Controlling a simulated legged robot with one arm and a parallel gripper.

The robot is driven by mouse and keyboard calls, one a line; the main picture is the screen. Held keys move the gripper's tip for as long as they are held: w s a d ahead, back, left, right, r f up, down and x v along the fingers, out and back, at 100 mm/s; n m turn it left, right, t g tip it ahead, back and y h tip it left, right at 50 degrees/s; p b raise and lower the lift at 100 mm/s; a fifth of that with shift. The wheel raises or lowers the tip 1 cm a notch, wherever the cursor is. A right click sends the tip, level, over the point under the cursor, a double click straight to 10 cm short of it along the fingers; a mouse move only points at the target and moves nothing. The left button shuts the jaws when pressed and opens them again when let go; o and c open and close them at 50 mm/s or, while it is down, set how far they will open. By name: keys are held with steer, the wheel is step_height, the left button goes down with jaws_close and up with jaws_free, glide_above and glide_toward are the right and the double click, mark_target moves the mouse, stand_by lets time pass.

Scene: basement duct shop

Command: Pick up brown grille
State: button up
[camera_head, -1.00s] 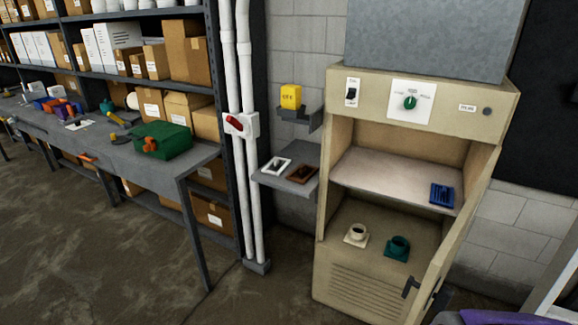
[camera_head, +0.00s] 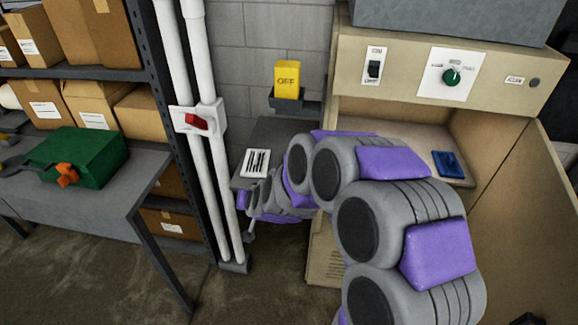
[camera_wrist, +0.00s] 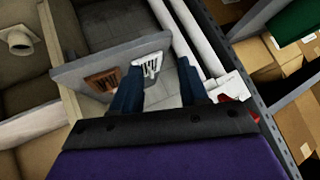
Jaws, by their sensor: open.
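The brown grille (camera_wrist: 103,80) lies on a small grey wall shelf (camera_head: 278,135), and shows left of my fingers in the wrist view. A white grille (camera_wrist: 149,65) lies beside it, nearer my fingers; it also shows in the head view (camera_head: 255,163). My gripper (camera_wrist: 160,75) is open, with its two dark blue fingers apart and nothing held between them. The left finger overlaps the lower edge of the white grille in the picture; I cannot tell whether they touch. In the head view my arm hides the brown grille.
White vertical pipes (camera_head: 207,130) with a red-handled box stand left of the shelf. A yellow OFF block (camera_head: 287,80) sits on a bracket above it. The open beige cabinet (camera_head: 415,40) is to the right, holding a blue item (camera_head: 449,164). A workbench with a green case (camera_head: 85,157) is left.

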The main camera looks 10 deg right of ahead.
steer(key=w+d+f+m+t+h+p, duration=0.2)
steer(key=w+d+f+m+t+h, duration=0.1)
steer(key=w+d+f+t+h, duration=0.6)
steer(key=shift+g, duration=0.6)
steer(key=x, duration=0.3)
steer(key=b+x, duration=0.1)
steer(key=x, duration=0.3)
steer(key=d+f+b+x, duration=0.1)
steer(key=x, duration=0.2)
steer(key=shift+d, duration=0.15)
steer(key=shift+w+d, duration=0.45)
steer(key=shift+d, duration=0.05)
steer(key=x, duration=0.1)
steer(key=b+x, duration=0.1)
steer(key=x, duration=0.1)
steer(key=shift+w+a+f, duration=0.15)
steer(key=shift+w+a, duration=0.05)
steer(key=shift+w, duration=0.2)
steer(key=shift+w+d, duration=0.15)
steer(key=shift+w, duration=0.15)
steer(key=shift+d, duration=0.3)
steer(key=shift+a, duration=0.2)
jaws_close()
